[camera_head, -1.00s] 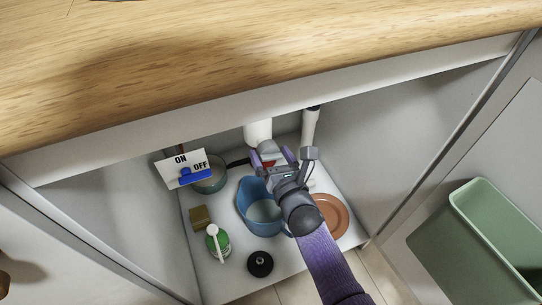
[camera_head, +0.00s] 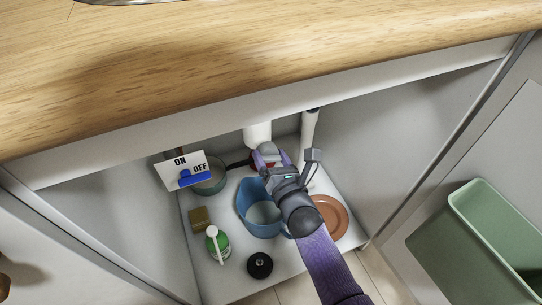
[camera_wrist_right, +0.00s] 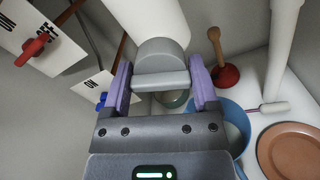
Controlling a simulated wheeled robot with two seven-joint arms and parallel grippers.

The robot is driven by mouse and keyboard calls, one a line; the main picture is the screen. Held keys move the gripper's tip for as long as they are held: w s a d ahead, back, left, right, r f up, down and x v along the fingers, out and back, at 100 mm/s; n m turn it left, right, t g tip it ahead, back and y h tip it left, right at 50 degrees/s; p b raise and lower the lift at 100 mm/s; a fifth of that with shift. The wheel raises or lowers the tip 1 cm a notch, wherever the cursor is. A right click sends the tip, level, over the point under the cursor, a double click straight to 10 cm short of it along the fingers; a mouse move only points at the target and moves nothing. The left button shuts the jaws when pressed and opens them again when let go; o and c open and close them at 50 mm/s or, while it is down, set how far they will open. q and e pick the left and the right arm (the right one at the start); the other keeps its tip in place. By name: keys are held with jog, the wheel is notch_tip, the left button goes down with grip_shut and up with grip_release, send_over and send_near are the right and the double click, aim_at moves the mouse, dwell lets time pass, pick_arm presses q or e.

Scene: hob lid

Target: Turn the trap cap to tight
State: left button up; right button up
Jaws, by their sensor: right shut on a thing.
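The trap cap (camera_wrist_right: 161,55) is grey and round with a raised bar across it, at the lower end of the thick white trap pipe (camera_wrist_right: 150,18). In the head view the pipe (camera_head: 257,133) hangs at the back of the cupboard, and my gripper hides the cap. My right gripper (camera_head: 270,155) reaches in to the cap. In the wrist view the purple fingers of that gripper (camera_wrist_right: 161,85) are at the two ends of the bar, shut on it. No tight mark is readable. My left gripper is not in view.
A blue bucket (camera_head: 246,203) stands below my right arm, with a brown plate (camera_head: 335,213) to its right. A green bottle (camera_head: 222,243), a sponge (camera_head: 200,217) and a black disc (camera_head: 260,265) are at the front left. An ON/OFF plate (camera_head: 170,172) hangs left; a plunger (camera_wrist_right: 226,76) stands behind.

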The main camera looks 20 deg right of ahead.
jog(key=m, duration=0.3)
jog(key=shift+m, duration=0.3)
jog(key=shift+m+p, duration=0.3)
jog(key=shift+m, duration=0.6)
jog(key=m, duration=0.3)
jog(key=shift+m, duration=0.3)
jog(key=m, duration=0.2)
jog(key=shift+d+m+p, duration=0.1)
jog(key=shift+m+p, duration=0.25)
jog(key=shift+m, duration=0.05)
jog(key=m, duration=0.4)
jog(key=shift+f+p, duration=0.1)
jog(key=shift+p, duration=0.2)
jog(key=m, duration=0.6)
jog(key=shift+f+p, duration=0.1)
jog(key=shift+p, duration=0.2)
jog(key=m, duration=0.6)
jog(key=shift+m, duration=1.4)
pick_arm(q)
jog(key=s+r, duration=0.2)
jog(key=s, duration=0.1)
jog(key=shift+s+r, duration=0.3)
pick_arm(e)
jog(key=shift+m, duration=0.5)
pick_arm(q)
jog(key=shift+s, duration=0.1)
pick_arm(e)
jog(key=shift+f, duration=0.1)
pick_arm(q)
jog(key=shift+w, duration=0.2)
